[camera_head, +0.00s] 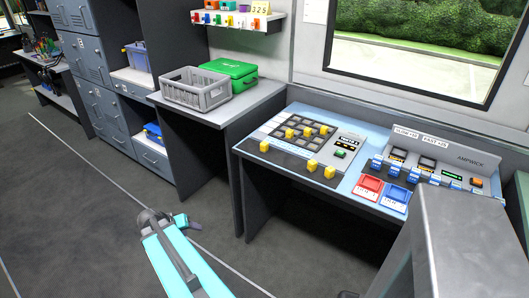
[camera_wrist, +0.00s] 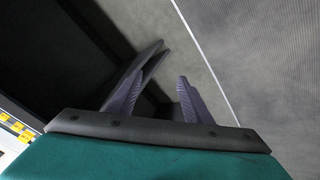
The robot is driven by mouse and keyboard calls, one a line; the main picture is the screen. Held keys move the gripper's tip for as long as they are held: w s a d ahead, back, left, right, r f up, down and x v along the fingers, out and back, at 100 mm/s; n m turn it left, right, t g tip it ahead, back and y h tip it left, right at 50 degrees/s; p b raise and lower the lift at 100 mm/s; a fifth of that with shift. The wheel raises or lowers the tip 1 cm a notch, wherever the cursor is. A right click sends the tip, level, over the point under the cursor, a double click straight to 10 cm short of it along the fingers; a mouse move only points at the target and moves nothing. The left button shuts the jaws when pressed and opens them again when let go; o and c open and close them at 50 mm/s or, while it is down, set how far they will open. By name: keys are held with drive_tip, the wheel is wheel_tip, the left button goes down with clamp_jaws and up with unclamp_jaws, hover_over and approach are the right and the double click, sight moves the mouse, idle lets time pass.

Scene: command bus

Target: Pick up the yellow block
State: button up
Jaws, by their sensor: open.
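Several small yellow blocks sit on a control panel (camera_head: 258,136) on the blue desk (camera_head: 360,192). Some stand on its dark grid, such as one yellow block (camera_head: 290,133). Others stand along its front strip, including another yellow block (camera_head: 329,172). Which one the task means cannot be told. In the wrist view, my gripper (camera_wrist: 169,62) is open and empty above the grey floor. A few yellow pieces (camera_wrist: 18,127) show at that view's left edge, well apart from the fingers. In the head view, my teal arm is at bottom centre, left of the desk; the fingers are not clear there.
Red (camera_head: 369,188) and blue trays (camera_head: 395,198) lie at the desk's front. A switch console (camera_head: 455,168) stands right of the panel. A grey crate (camera_head: 195,90) and green case (camera_head: 229,72) stand on a left counter. The floor (camera_head: 90,220) before the furniture is clear.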

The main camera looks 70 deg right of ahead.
drive_tip(key=s+d+r+m+h+b, duration=0.1)
drive_tip(key=s+d+r+m+h, duration=0.1)
drive_tip(key=d+r, duration=0.45)
drive_tip(key=s+d+r+m+h+b, duration=0.15)
drive_tip(key=d+r, duration=0.25)
drive_tip(key=d, duration=0.5)
drive_tip(key=m+g+h+b, duration=0.2)
drive_tip(key=m+h, duration=0.1)
drive_tip(key=m, duration=0.3)
approach(263, 144)
drive_tip(key=a+r, duration=0.1)
drive_tip(key=a, duration=0.1)
drive_tip(key=shift+w+r, duration=0.15)
drive_tip(key=shift+w, duration=0.3)
drive_tip(key=shift+d, duration=0.1)
drive_tip(key=p+x, duration=0.1)
drive_tip(key=x, duration=0.6)
drive_tip(key=shift+d+f, duration=0.15)
drive_tip(key=shift+f, duration=0.05)
drive_tip(key=shift+s+d+f+n, duration=0.2)
drive_tip(key=shift+d+n, duration=0.05)
drive_tip(key=shift+d, duration=0.15)
drive_tip(key=shift+p, duration=0.3)
drive_tip(key=shift+p+x, duration=0.9)
drive_tip(key=shift+x, duration=1.75)
drive_tip(key=shift+a, duration=0.15)
